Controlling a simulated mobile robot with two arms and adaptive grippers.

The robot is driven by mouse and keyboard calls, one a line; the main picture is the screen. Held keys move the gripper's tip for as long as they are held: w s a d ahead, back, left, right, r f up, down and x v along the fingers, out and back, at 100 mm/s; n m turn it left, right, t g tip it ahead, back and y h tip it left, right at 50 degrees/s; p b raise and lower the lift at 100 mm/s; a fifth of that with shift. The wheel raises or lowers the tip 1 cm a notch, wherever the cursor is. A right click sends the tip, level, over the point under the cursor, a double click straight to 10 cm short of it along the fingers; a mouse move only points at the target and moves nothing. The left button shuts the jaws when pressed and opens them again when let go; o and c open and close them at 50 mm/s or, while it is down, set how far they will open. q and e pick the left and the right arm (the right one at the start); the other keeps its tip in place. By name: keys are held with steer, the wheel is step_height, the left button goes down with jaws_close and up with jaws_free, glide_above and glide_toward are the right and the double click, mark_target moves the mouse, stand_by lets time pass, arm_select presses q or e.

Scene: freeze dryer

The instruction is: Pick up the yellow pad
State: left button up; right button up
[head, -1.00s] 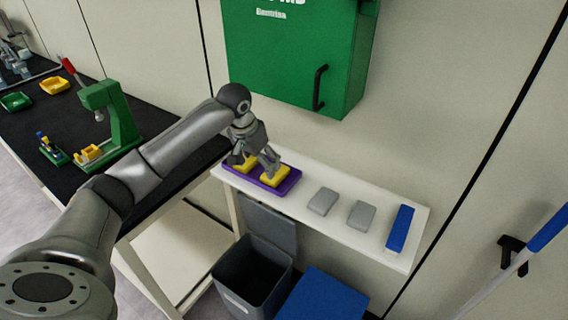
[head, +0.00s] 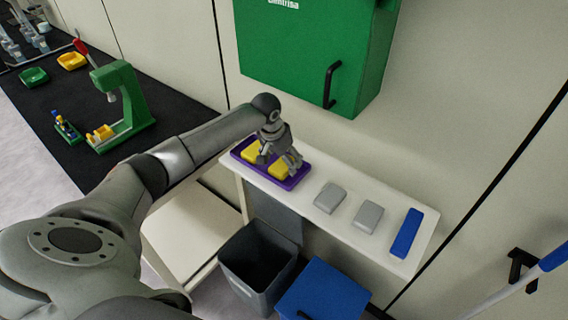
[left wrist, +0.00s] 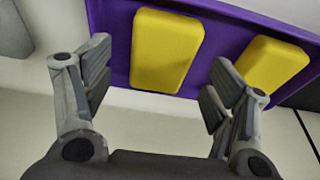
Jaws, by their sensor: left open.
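Two yellow pads lie side by side in a purple tray (head: 238,153) on the white wall shelf. In the head view one yellow pad (head: 250,151) is at the left and the other yellow pad (head: 279,170) is at the right, partly behind my fingers. My left gripper (head: 278,161) is over the tray, open and empty. In the left wrist view one yellow pad (left wrist: 166,50) lies ahead between the open fingers of the gripper (left wrist: 158,95). The other yellow pad (left wrist: 272,65) is to the right, beyond the right finger. My right gripper is not in view.
Two grey pads (head: 330,197) (head: 368,216) and a blue block (head: 406,233) lie along the white shelf (head: 300,200). A green cabinet (head: 310,50) hangs above. A grey bin (head: 258,265) and a blue box (head: 322,292) stand below. A black bench with a green press (head: 122,100) is left.

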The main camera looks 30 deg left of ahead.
mark_target(284, 166)
arm_select(q)
steer(key=shift+x, duration=1.1)
steer(key=shift+f, duration=0.1)
steer(key=shift+s, duration=0.1)
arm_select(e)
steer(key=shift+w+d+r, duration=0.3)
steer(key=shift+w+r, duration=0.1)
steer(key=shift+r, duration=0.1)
arm_select(q)
steer(key=shift+f, duration=0.2)
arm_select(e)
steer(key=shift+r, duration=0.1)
arm_select(q)
steer(key=shift+c, duration=0.3)
steer(key=c, duration=0.7)
steer(key=shift+s, duration=0.1)
steer(key=shift+c, duration=1)
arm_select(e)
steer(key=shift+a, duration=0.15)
arm_select(q)
steer(key=shift+f, duration=0.1)
